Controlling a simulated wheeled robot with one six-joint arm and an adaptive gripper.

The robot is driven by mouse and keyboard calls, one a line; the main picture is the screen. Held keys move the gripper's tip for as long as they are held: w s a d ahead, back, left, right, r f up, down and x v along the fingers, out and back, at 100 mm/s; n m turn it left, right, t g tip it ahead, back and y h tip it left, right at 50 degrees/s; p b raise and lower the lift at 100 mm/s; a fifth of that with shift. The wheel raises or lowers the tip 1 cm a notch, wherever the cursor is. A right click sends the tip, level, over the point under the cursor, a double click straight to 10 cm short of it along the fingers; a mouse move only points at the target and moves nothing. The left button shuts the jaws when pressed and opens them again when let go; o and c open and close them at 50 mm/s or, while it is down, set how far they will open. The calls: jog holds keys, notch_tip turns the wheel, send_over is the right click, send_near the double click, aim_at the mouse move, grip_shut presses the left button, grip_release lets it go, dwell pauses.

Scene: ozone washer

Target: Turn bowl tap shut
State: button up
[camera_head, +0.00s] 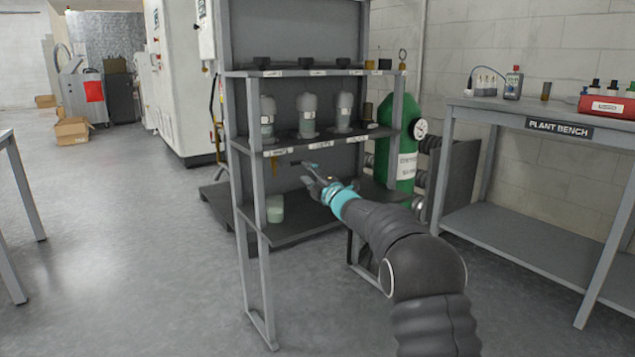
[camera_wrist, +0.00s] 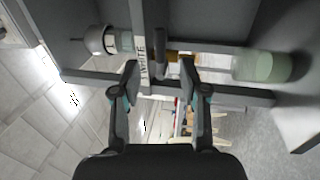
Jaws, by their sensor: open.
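My gripper (camera_head: 312,178) is open in front of the rack, between the middle and lower shelves. In the wrist view its two fingers (camera_wrist: 160,78) stand apart. A small tap with a brass body (camera_wrist: 175,57) and a dark handle shows just beyond and between the fingertips; I cannot tell whether they touch it or how far it is turned. In the head view a brass-coloured piece (camera_head: 275,160) hangs under the middle shelf below the left bowl (camera_head: 267,118). A clear cup of pale green liquid (camera_head: 275,208) stands on the lower shelf; it also shows in the wrist view (camera_wrist: 262,66).
Two more grey-topped bowls (camera_head: 307,115) (camera_head: 344,112) stand on the middle shelf. Rack posts (camera_head: 237,150) flank the shelf space. A green cylinder (camera_head: 400,150) stands behind at right, and the plant bench (camera_head: 555,128) is further right.

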jog(key=shift+v, duration=2.3)
